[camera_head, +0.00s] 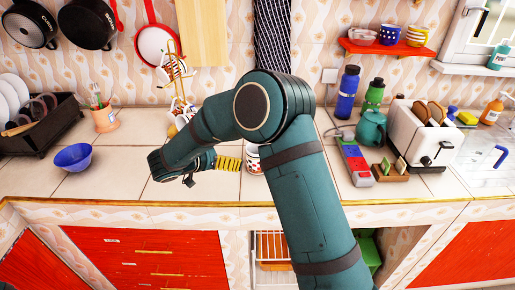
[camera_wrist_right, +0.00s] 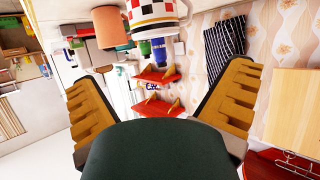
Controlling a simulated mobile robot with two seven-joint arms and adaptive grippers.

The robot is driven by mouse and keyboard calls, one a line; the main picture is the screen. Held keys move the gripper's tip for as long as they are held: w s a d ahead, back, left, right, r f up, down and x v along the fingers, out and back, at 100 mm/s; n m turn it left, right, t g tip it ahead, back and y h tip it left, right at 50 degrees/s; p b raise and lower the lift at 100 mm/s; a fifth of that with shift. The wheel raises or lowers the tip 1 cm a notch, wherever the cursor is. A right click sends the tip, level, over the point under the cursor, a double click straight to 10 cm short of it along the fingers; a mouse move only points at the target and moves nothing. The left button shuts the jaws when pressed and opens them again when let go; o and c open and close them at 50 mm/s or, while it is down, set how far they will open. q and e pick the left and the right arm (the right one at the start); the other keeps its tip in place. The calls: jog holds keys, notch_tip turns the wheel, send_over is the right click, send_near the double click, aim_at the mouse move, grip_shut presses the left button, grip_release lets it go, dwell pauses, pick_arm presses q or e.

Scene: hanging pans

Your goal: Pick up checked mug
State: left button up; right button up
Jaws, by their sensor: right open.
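The checked mug (camera_wrist_right: 150,12), white with black and red squares, is at the top edge of the right wrist view, partly cut off. Its handle is at the right in that view. In the head view a white mug with red marks (camera_head: 253,158) stands on the counter, partly hidden by my right arm; it seems to be the same mug. My right gripper (camera_head: 231,164) is low over the counter just left of it, with yellow fingers toward it. In the wrist view the right gripper (camera_wrist_right: 157,80) is open, with nothing between its fingers. My left gripper is not in view.
A mug tree (camera_head: 178,85) with hanging mugs stands behind my right gripper. A blue bowl (camera_head: 73,157) is at the left. Bottles, a teal kettle (camera_head: 371,128) and a toaster (camera_head: 418,130) crowd the right. An orange-brown cup (camera_wrist_right: 112,28) is beside the mug in the wrist view.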

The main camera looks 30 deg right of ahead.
jog(key=shift+g, duration=0.3)
jog(key=b+x, duration=0.1)
jog(key=x, duration=0.3)
jog(key=b+x, duration=0.1)
jog(key=x, duration=0.4)
jog(key=b+x, duration=0.1)
jog(key=x, duration=0.3)
jog(key=shift+d+r, duration=0.15)
jog(key=shift+d, duration=0.25)
jog(key=shift+r, duration=0.1)
jog(key=c, duration=1.1)
